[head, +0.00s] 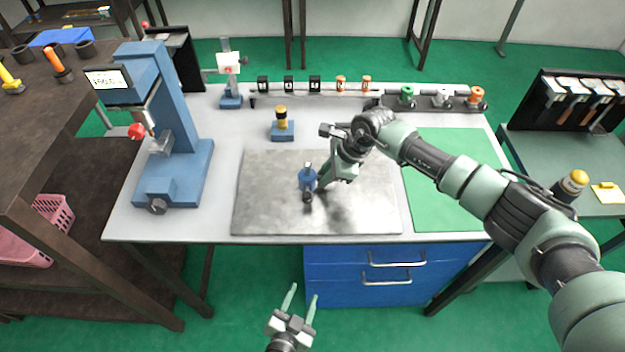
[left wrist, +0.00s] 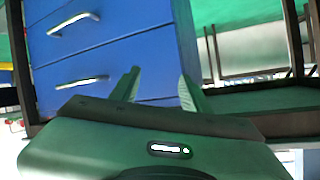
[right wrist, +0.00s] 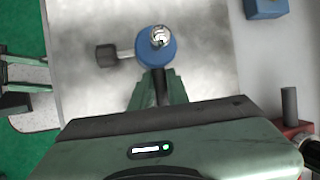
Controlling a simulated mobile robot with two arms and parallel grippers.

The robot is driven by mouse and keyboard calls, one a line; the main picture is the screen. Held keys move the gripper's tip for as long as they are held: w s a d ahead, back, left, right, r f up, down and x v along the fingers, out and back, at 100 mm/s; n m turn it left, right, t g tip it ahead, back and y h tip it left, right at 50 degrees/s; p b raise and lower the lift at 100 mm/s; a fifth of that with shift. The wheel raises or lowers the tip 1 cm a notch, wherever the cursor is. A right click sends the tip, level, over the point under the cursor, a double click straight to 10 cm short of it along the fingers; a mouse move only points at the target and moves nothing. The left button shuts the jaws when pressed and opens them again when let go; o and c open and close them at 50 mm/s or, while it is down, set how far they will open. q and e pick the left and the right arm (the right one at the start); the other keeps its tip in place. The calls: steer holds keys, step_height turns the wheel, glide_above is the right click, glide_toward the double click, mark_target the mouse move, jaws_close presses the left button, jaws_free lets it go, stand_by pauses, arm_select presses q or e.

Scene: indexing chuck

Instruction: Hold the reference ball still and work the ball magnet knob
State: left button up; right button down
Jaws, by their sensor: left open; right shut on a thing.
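A small blue holder (head: 308,180) stands on the grey plate (head: 370,217), and in the right wrist view (right wrist: 158,50) a shiny reference ball (right wrist: 160,36) sits on its top. A dark knob (right wrist: 107,55) sticks out from its side on a short shaft; in the head view the knob (head: 307,196) faces the front edge. My right gripper (head: 319,183) is shut on a dark stem (right wrist: 160,85) at the holder's back right side. My left gripper (head: 303,293) is open and empty, low in front of the bench; it also shows in the left wrist view (left wrist: 160,86).
A blue drawer unit (head: 345,285) is under the bench, close ahead of my left gripper. A blue stand with a display (head: 170,120) is at the bench's left. A yellow-topped piece on a blue base (head: 283,128) stands behind the plate. The plate's left part is clear.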

arm_select(q)
step_height(320, 180, down, 5)
steer(key=s+a+g, duration=0.1)
steer(key=s+a, duration=0.1)
steer(key=s, duration=0.1)
steer(key=shift+f+g, duration=0.2)
steer(key=shift+g, duration=0.2)
steer(key=shift+w, duration=0.1)
steer(key=n+t+y, duration=0.3)
steer(key=t, duration=0.4)
glide_toward(307, 201)
steer(key=w, duration=0.8)
steer(key=shift+w+d, duration=0.25)
steer(key=shift+d, duration=0.05)
steer(key=shift+c, duration=0.4)
jaws_close()
